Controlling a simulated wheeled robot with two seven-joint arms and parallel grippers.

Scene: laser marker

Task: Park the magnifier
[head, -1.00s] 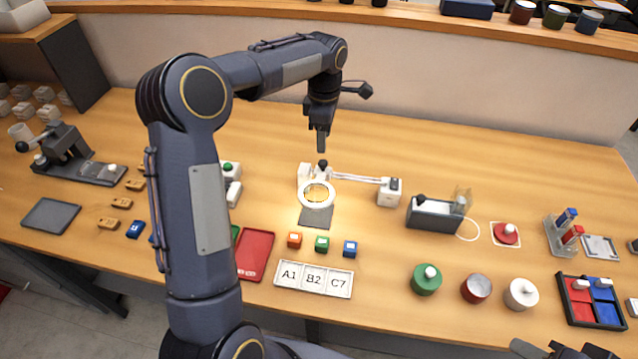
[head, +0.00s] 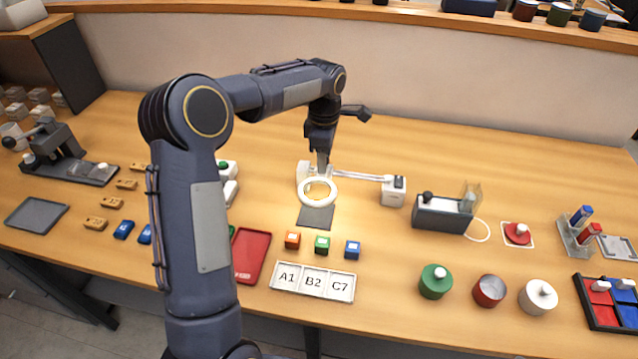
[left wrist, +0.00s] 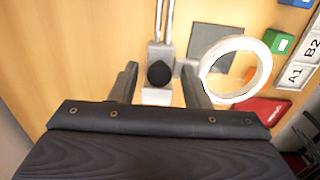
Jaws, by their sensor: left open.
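The magnifier's white ring head (head: 318,191) stands over a dark grey square mat (head: 315,217) on the table. Its white arm (head: 358,177) runs right to a white base block (head: 394,191). My left gripper (head: 322,168) points down at the ring's far edge and hides the black knob there. In the left wrist view, the open fingers (left wrist: 158,90) stand on either side of the black knob (left wrist: 159,74); I cannot tell if they touch it. The ring (left wrist: 236,70) lies right of the right finger. My right gripper is not in view.
A red tray (head: 250,255) is front-left. A dark device (head: 443,212) stands right of the base block. The table behind the magnifier is clear.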

